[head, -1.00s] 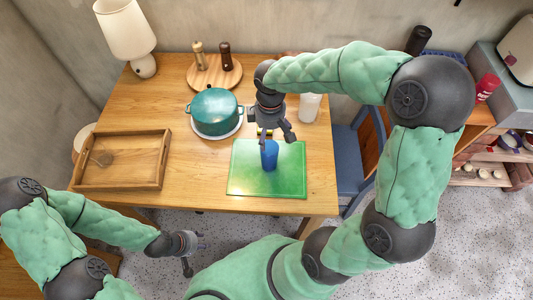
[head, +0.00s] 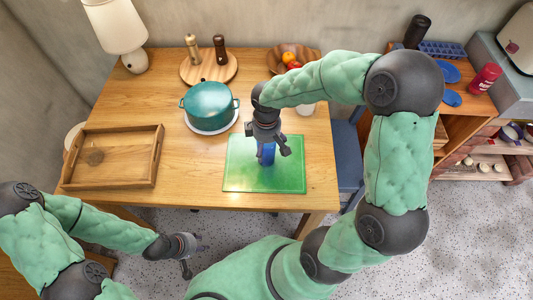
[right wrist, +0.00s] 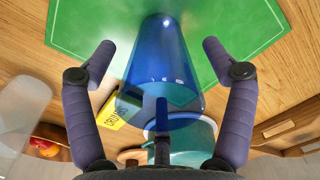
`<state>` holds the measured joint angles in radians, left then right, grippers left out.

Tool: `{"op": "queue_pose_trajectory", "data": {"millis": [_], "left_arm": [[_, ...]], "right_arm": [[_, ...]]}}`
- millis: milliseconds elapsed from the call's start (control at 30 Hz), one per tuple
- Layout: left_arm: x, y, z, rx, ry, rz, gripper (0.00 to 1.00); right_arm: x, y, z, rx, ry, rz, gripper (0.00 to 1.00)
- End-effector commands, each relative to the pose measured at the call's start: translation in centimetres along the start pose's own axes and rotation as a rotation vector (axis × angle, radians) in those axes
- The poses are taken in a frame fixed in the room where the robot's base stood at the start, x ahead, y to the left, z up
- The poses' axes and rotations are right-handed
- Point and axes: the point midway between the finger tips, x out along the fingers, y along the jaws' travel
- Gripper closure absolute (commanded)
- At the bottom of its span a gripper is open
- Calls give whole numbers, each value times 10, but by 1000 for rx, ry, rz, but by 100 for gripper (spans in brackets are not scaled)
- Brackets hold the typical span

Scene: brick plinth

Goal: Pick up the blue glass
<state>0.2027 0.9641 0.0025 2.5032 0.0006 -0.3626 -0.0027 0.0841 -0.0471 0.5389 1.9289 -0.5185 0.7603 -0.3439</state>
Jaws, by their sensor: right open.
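The blue glass (head: 267,156) stands on the green cutting board (head: 236,170) near the front of the table. In the right wrist view the glass (right wrist: 163,65) is between the two fingers. My right gripper (head: 269,146) is open, reaching down over the glass and hiding part of it in the head view. In the right wrist view my right gripper (right wrist: 160,62) shows a gap between each finger and the glass. My left gripper (head: 196,251) is in front of the table, away from the glass; its fingers look apart.
A teal pot (head: 209,106) stands on a white plate left of the board. A wooden tray (head: 152,178) lies at the left. A yellow labelled box (right wrist: 119,112) and a whitish cup (head: 305,109) are close behind the glass. A fruit bowl (head: 278,65) stands at the back.

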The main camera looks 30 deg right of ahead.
Motion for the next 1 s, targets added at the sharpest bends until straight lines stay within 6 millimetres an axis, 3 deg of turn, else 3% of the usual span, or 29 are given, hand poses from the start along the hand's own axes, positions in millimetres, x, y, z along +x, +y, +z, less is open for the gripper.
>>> {"op": "queue_pose_trajectory", "data": {"millis": [100, 333, 733, 1000], "left_arm": [[-1, 0, 0, 0, 0, 0, 60], [-1, 0, 0, 0, 0, 0, 60], [-3, 1, 0, 0, 0, 0, 60], [-15, 5, 0, 0, 0, 0, 60]], "right_arm": [[-1, 0, 0, 0, 0, 0, 19], [-1, 0, 0, 0, 0, 0, 84], [-6, 0, 0, 0, 0, 1, 86], [-36, 1, -1, 0, 3, 3, 86]]}}
